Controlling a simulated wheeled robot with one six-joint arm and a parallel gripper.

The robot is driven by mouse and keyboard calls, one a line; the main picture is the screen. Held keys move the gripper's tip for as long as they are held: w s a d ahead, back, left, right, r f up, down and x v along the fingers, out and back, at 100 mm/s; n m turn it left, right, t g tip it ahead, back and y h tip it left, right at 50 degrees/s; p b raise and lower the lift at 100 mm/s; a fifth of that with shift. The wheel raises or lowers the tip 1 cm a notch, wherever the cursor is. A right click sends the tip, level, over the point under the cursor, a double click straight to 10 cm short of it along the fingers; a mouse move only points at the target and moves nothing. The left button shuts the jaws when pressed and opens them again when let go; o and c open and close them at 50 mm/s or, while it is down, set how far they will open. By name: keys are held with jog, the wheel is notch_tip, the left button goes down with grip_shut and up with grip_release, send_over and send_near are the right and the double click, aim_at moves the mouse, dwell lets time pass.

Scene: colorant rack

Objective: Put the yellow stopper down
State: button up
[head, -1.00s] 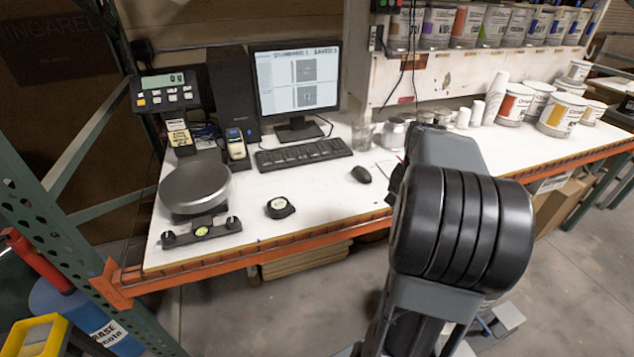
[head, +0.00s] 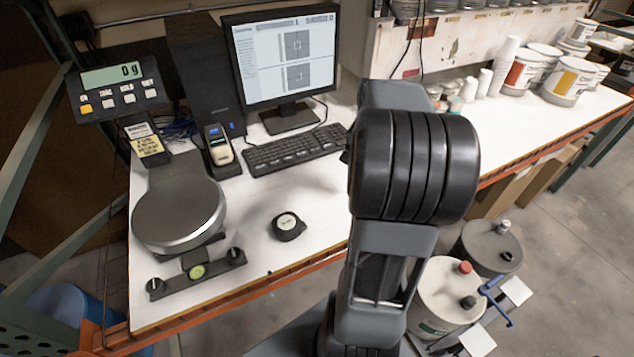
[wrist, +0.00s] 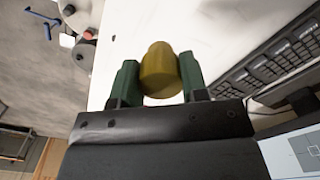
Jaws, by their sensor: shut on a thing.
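The yellow stopper (wrist: 160,72) shows in the wrist view between the two green fingers of my gripper (wrist: 159,82). My gripper is shut on it. The white bench top (wrist: 220,25) lies behind the stopper in that view; I cannot tell how far the stopper is above it. In the head view my own arm hides the gripper and the stopper. The same white bench top (head: 310,205) is clear to the left of my arm.
A round scale (head: 180,212) stands at the left of the bench. A keyboard (head: 295,150) and monitor (head: 282,60) stand behind. Drums (head: 448,290) stand on the floor at the right.

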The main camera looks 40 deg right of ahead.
jog(key=w+a+f+p, duration=0.1)
jog(key=w+a+f, duration=0.2)
jog(key=w, duration=0.1)
jog(key=w+a+f+p, duration=0.1)
jog(key=w+a+f, duration=0.2)
jog(key=a+f, duration=0.1)
jog(key=shift+w+f, duration=0.2)
jog(key=shift+w, duration=0.2)
jog(key=shift+w+a+f, duration=0.25)
jog(key=shift+w+f, duration=0.15)
jog(key=shift+f, duration=0.2)
jog(key=shift+w+a+f+p, duration=0.15)
jog(key=shift+f+p, duration=0.25)
jog(key=shift+f, duration=1.35)
jog(key=shift+f, duration=0.1)
jog(key=shift+f, duration=0.15)
jog(key=o, duration=0.9)
